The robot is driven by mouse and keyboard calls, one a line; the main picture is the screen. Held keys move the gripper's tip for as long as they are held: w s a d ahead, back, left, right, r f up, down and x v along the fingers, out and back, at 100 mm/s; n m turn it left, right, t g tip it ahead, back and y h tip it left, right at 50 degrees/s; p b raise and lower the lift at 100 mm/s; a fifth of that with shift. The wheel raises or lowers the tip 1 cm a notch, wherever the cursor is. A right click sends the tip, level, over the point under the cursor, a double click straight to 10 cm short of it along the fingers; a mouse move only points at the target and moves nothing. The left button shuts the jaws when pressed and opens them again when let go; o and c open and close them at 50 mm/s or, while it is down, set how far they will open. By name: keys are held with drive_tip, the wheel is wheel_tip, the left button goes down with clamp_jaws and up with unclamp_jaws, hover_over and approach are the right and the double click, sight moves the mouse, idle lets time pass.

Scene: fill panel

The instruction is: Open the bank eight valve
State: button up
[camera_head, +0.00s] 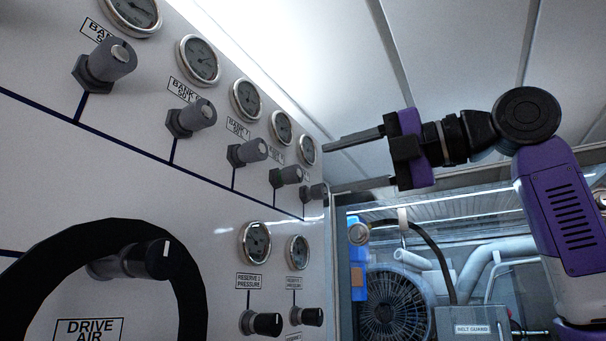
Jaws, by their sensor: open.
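The white fill panel (120,135) runs away from me along the left, with a row of grey valve knobs below round gauges. My gripper (330,167) is open and empty, pointing left at the far end of the row. Its lower fingertip appears close to the last knob (314,192); I cannot tell whether they touch.
A large black ring handwheel (190,275) stands in the near lower left, around a black DRIVE AIR knob (152,259). Two reserve pressure gauges (255,242) and black knobs (262,323) sit lower on the panel. Beyond the panel's edge are a fan (393,305) and pipes.

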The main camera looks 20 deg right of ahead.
sight(299, 175)
drive_tip(key=w+a+m+p, duration=0.1)
drive_tip(key=w+m, duration=0.1)
drive_tip(key=m, duration=0.6)
drive_tip(key=w+a+m+p, duration=0.1)
drive_tip(key=w+a+m, duration=0.1)
drive_tip(key=m, duration=0.6)
drive_tip(key=w+a+m+p, duration=0.1)
drive_tip(key=w+m, duration=0.1)
drive_tip(key=m, duration=0.5)
drive_tip(key=shift+w+a+r+m+t+h, duration=0.1)
drive_tip(key=shift+w+a+m+t+h, duration=0.05)
drive_tip(key=shift+a+m+t+h, duration=0.2)
drive_tip(key=shift+d, duration=0.1)
clamp_jaws()
